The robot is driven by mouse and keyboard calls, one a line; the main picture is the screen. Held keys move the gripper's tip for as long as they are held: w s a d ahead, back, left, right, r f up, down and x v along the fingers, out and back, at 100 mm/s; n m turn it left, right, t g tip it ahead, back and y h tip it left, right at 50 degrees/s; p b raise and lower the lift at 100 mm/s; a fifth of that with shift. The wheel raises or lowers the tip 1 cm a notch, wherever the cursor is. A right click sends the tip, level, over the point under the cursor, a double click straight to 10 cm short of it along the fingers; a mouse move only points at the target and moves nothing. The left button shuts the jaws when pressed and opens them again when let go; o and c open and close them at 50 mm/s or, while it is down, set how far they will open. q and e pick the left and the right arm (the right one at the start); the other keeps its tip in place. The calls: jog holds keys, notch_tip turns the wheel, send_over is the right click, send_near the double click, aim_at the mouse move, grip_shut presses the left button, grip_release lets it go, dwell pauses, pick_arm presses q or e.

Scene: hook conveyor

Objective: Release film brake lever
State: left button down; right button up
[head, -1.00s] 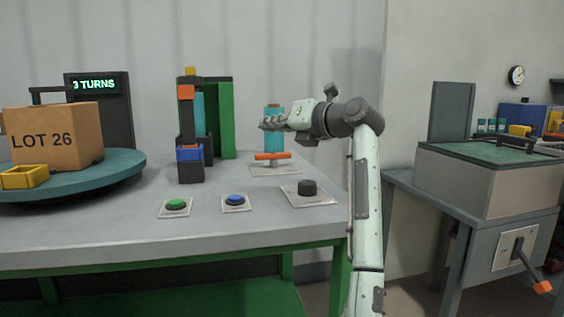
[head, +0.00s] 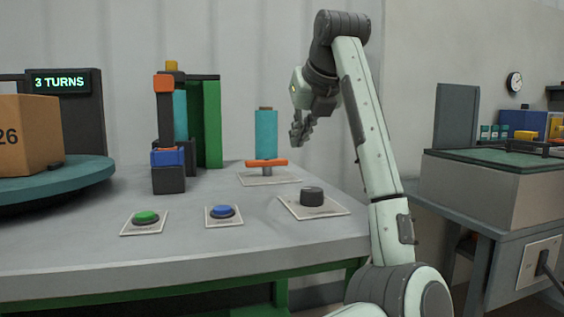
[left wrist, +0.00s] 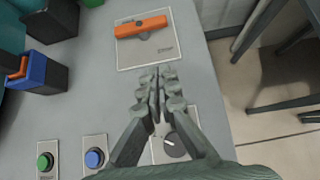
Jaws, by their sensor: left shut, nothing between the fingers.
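An orange lever bar (head: 266,162) on a short post stands on a light plate near the back right of the grey table. In the left wrist view the bar (left wrist: 142,27) lies slightly slanted across its plate (left wrist: 140,49), whose small label I cannot read. My left gripper (head: 297,143) points down above the table's right side. In the left wrist view its closed fingers (left wrist: 160,72) are empty, between the lever plate and a dark knob, apart from the bar. A teal roll (head: 267,135) rises behind the bar. My right gripper is out of view.
The dark round knob (head: 311,196) sits on a plate in front of the lever. Blue (head: 223,211) and green (head: 145,217) buttons are to its left. A green-framed machine (head: 207,120) stands behind. A turntable (head: 60,180) carries a box at left. The front strip is clear.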

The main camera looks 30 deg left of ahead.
aim_at(267, 163)
pick_arm(q)
jog(key=x, duration=0.9)
jog(key=shift+a+f, duration=0.1)
jog(key=shift+a, duration=0.05)
jog(key=w+a, duration=0.2)
jog(key=a, duration=0.1)
jog(key=shift+w+f, duration=0.2)
jog(key=shift+w+a, duration=0.3)
jog(key=shift+w, duration=0.05)
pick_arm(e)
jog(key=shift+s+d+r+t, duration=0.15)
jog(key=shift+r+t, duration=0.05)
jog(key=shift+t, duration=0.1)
